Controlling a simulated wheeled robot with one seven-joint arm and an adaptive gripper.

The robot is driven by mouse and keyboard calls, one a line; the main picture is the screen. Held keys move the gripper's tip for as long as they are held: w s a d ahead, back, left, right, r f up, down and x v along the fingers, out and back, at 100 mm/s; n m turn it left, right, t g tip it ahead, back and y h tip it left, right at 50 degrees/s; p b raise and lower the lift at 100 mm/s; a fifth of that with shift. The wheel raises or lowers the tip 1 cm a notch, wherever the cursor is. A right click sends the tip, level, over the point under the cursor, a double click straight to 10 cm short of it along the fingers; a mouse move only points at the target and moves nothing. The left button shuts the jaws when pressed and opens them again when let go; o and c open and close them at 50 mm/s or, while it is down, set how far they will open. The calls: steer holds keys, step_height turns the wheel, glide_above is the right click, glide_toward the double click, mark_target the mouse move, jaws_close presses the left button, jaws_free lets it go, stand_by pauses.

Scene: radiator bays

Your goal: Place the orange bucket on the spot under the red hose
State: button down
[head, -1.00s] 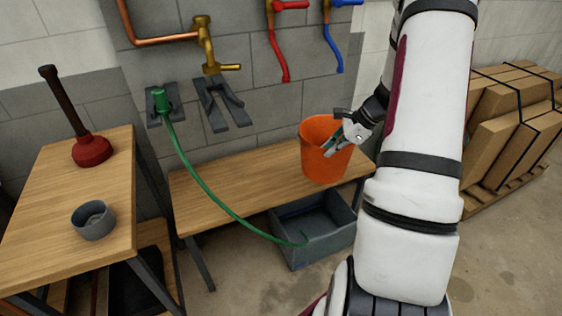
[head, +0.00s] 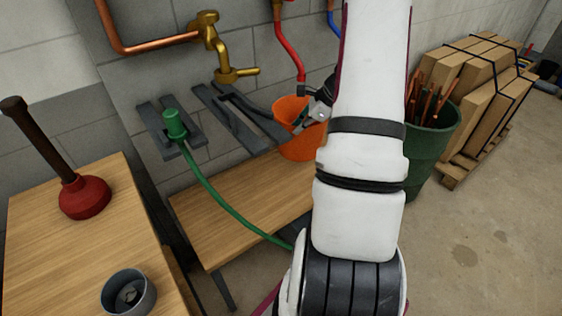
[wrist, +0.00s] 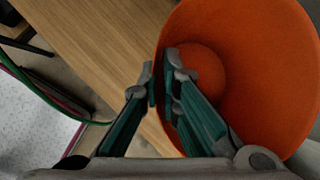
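The orange bucket (head: 297,142) is upright over the right part of the low wooden bench (head: 225,212). Its right side is hidden by my arm, and I cannot tell whether its base touches the bench. The red hose (head: 289,48) hangs on the wall, its lower end just above the bucket in the head view. My gripper (head: 304,124) is at the bucket's rim. In the wrist view, my gripper (wrist: 160,80) has one finger inside the bucket (wrist: 265,70) and one outside, closed on its wall. No marked spot is visible.
A brass tap (head: 213,45) and dark forked brackets (head: 240,118) are left of the bucket. A green hose (head: 215,198) crosses the bench. A plunger (head: 82,195) and grey cup (head: 128,293) stand on the left table. A green bin (head: 430,150) and boxes (head: 485,85) are right.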

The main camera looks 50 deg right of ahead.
step_height(320, 180, down, 10)
steer(key=b, duration=0.1)
steer(key=shift+w+a+b, duration=0.15)
steer(key=shift+w+b, duration=0.2)
steer(key=c, duration=1.8)
jaws_free()
steer(key=p+v, duration=0.1)
steer(key=v, duration=1.1)
steer(key=shift+p, duration=0.4)
